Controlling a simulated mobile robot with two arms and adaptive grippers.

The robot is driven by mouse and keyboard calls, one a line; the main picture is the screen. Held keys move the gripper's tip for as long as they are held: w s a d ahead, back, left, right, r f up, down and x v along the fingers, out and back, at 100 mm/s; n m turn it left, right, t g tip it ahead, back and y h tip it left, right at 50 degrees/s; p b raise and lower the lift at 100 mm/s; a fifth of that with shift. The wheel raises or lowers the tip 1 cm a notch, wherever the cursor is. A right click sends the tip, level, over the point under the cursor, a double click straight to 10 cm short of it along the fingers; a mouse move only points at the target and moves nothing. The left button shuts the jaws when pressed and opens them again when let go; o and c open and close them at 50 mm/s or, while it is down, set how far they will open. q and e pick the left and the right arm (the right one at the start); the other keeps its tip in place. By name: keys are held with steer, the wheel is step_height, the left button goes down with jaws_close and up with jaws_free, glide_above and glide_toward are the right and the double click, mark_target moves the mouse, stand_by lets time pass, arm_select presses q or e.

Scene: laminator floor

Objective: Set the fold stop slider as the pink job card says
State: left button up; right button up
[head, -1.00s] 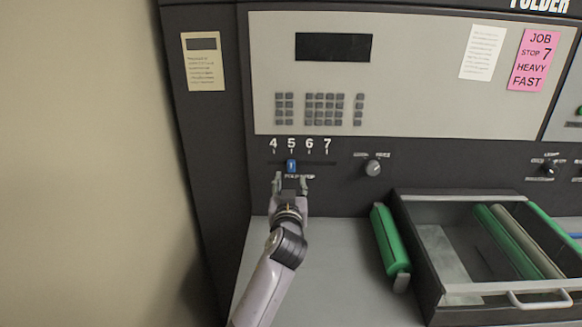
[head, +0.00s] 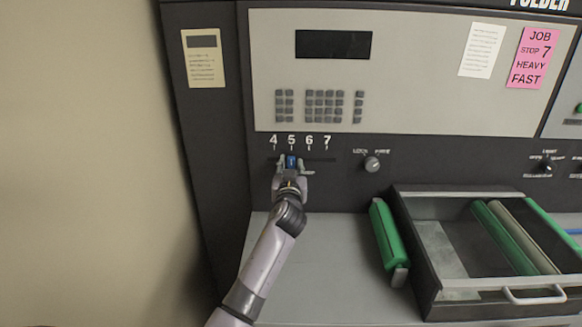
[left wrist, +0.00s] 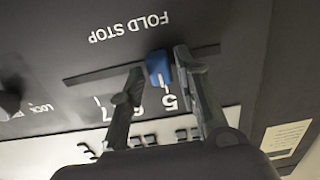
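The pink job card (head: 532,58) at the upper right reads "JOB STOP 7 HEAVY FAST". The blue fold stop slider knob (head: 291,162) sits in its slot under the 5 on the 4 to 7 scale (head: 300,140). My left gripper (head: 291,164) is at the knob with its fingers open on either side of it. In the left wrist view the blue knob (left wrist: 158,68) is between the fingertips of my left gripper (left wrist: 160,64). One finger is very close to the knob, and contact is unclear; a gap shows at the other. My right gripper is not in view.
A lock knob (head: 372,163) is right of the slider. A keypad (head: 324,106) and dark display (head: 334,45) are above. A green roller (head: 388,236) and an open tray (head: 470,293) with rollers stand on the grey ledge at the right.

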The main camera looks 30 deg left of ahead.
arm_select(q)
jaws_close()
stand_by(0.3)
steer(key=shift+w+d+f+b, duration=0.15)
steer(key=shift+d+b, duration=0.1)
steer(key=shift+b, duration=0.1)
steer(key=w+d+b, duration=0.1)
steer(key=d+b, duration=0.1)
steer(key=w+d+b, duration=0.2)
steer(key=d+b, duration=0.1)
steer(key=w+d+b, duration=0.2)
steer(key=d, duration=0.1)
steer(key=shift+f, duration=0.15)
steer(key=shift+d+b, duration=0.2)
steer(key=shift+b, duration=0.1)
steer(key=shift+r, duration=0.3)
